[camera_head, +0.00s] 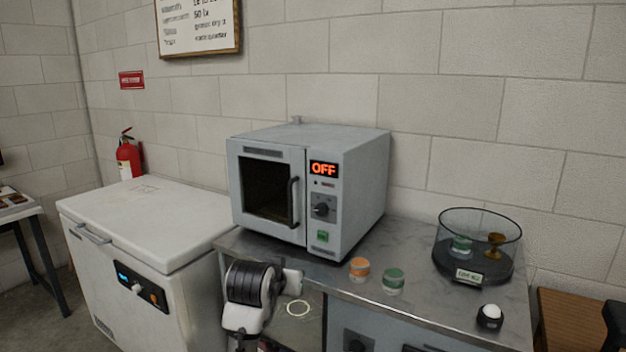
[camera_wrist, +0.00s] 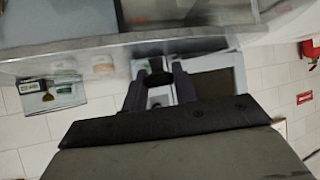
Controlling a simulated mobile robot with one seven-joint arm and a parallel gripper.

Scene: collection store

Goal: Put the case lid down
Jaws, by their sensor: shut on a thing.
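My gripper (camera_wrist: 160,82) is shut on a small dark piece (camera_wrist: 155,77) between its two dark fingers; this is probably the grip of the case lid. The lid's clear part cannot be made out. In the head view my arm is in front of the counter's left end, and its fingers do not show clearly. The display case (camera_head: 474,262) stands on the counter at the right, with a round clear wall, a dark base and a label. A green-lidded jar (camera_head: 461,244) and a bronze goblet (camera_head: 495,245) are inside. The case also shows inverted in the wrist view (camera_wrist: 68,95).
An oven (camera_head: 360,190) reading OFF stands on the grey counter (camera_head: 425,270). An orange-lidded jar (camera_head: 359,269), a green-lidded jar (camera_head: 393,281) and a white-topped knob (camera_head: 490,316) are near the front. A chest freezer (camera_head: 150,220) stands left. A pale ring (camera_head: 298,308) shows beside my arm.

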